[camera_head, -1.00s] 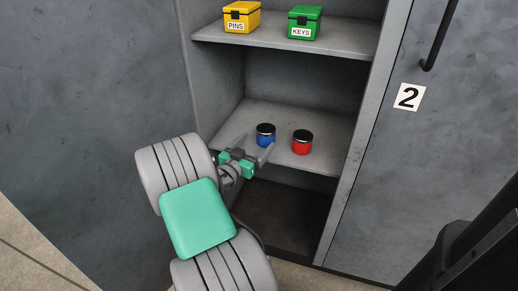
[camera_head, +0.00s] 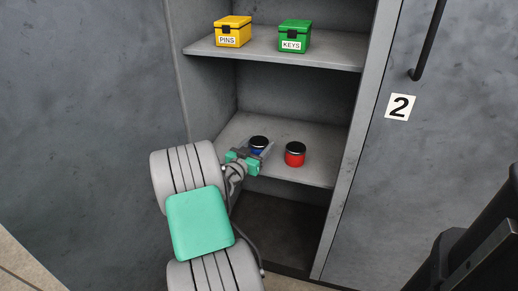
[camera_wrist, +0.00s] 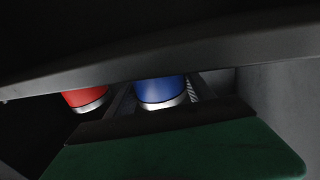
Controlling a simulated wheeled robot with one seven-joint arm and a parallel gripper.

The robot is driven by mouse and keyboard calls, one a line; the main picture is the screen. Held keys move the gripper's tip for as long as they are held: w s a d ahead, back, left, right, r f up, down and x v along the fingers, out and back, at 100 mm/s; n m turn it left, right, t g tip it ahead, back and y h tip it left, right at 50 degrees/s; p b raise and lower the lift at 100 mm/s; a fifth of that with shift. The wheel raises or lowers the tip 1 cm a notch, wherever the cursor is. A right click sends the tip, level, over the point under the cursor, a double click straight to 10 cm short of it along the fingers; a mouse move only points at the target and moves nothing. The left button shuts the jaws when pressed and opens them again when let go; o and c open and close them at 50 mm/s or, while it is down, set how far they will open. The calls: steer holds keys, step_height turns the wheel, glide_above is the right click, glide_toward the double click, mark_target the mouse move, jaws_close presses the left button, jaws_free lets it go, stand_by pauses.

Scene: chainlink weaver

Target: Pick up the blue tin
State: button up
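The blue tin (camera_head: 257,150) stands upright on the lower shelf, with a dark lid and a silvery rim. My gripper (camera_head: 257,147) reaches in from the left front, its fingers open on either side of the tin and partly hiding it. In the wrist view the blue tin (camera_wrist: 161,90) shows between the two fingers, with small gaps that look clear of contact. A dark band hides part of it there.
A red tin (camera_head: 295,155) stands close to the right of the blue one; it also shows in the wrist view (camera_wrist: 86,98). The upper shelf (camera_head: 270,54) holds a yellow PINS box (camera_head: 233,31) and a green KEYS box (camera_head: 294,35). Cabinet walls flank the shelf.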

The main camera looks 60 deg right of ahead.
steer(key=c, duration=1.1)
steer(key=shift+r, duration=0.1)
